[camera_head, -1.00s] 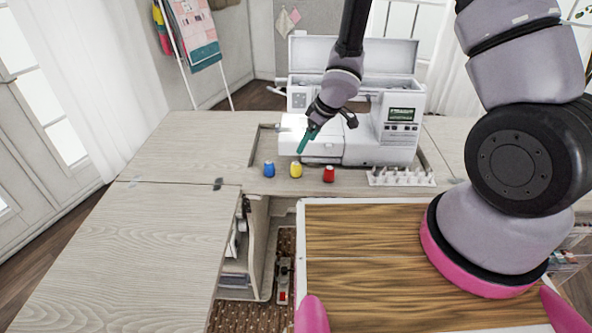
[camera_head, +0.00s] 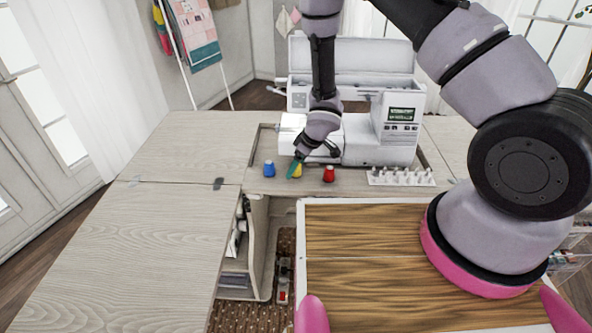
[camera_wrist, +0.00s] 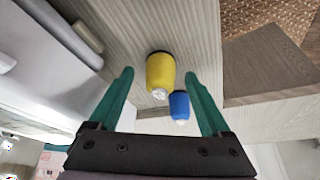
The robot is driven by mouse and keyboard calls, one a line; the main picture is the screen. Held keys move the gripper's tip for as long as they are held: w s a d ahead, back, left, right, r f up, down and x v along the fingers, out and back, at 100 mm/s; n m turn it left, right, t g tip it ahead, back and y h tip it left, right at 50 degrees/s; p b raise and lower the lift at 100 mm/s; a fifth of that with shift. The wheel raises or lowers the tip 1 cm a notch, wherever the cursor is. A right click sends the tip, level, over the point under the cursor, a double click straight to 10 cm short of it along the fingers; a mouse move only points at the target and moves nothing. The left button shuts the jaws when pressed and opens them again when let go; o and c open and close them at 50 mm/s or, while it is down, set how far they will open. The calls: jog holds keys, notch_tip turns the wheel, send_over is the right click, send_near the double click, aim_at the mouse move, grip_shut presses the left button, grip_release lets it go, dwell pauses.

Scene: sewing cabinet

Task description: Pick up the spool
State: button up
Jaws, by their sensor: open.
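Three thread spools stand upright in a row on the cabinet top in front of the sewing machine: a blue spool (camera_head: 269,169), a yellow spool (camera_head: 298,172) and a red spool (camera_head: 328,174). My gripper (camera_head: 293,170) is at the yellow spool and partly covers it in the head view. In the wrist view my gripper (camera_wrist: 159,74) is open, with its teal fingers apart. The yellow spool (camera_wrist: 160,72) shows between the fingertips, and the blue spool (camera_wrist: 179,105) shows near the right finger. The red spool is not visible there. I cannot tell whether a finger touches the yellow spool.
The white sewing machine (camera_head: 385,140) stands close behind the spools. A rack of white bobbins or pegs (camera_head: 401,177) is to the right. The left cabinet leaf (camera_head: 140,250) is bare. An open compartment (camera_head: 262,230) lies below the front edge.

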grip_shut()
dwell(0.3)
